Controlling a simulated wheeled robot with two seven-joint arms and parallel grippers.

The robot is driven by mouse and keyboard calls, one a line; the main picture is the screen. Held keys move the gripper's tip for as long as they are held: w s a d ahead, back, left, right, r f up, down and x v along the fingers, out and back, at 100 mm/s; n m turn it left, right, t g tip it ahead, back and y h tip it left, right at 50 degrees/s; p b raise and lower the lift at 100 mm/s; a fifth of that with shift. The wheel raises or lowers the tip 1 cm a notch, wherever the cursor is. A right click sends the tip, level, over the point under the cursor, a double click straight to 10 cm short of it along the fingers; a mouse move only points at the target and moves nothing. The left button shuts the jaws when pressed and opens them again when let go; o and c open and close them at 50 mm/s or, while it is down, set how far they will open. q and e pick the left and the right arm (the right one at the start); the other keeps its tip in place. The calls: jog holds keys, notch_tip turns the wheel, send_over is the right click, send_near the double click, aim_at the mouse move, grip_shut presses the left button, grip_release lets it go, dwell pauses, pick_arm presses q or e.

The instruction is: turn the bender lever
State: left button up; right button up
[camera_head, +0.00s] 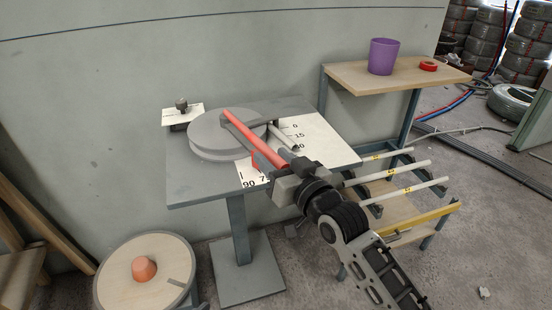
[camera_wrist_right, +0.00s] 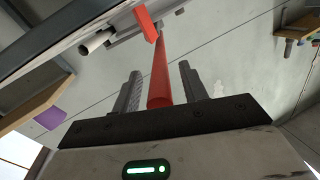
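The bender lever (camera_head: 250,132) is a red bar lying over the round grey bender disc (camera_head: 208,138) on a grey pedestal table (camera_head: 190,188). Its near end reaches my right gripper (camera_head: 283,178). In the right wrist view the red lever (camera_wrist_right: 160,75) lies between the two dark fingers of my right gripper (camera_wrist_right: 161,90), with a narrow gap on each side, so the gripper looks open around it. A red pointer (camera_head: 256,161) hangs near the white angle scale (camera_head: 312,137), between the visible numbers. A grey conduit (camera_head: 284,139) sits beside the disc. My left gripper is out of view.
A rack with several conduits (camera_head: 402,169) stands right of the table, close to my right arm. A wooden shelf (camera_head: 345,80) behind it holds a purple cup (camera_head: 383,56) and red tape (camera_head: 428,66). A round reel (camera_head: 120,275) stands at front left.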

jog(key=shift+s+d, duration=0.15)
jog(key=shift+s, duration=0.05)
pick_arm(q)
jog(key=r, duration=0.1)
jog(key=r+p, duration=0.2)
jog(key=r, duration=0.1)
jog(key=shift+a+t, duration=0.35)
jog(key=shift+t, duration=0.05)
pick_arm(e)
jog(key=v, duration=1.5)
jog(key=shift+s+d, duration=0.15)
jog(key=shift+d, duration=0.1)
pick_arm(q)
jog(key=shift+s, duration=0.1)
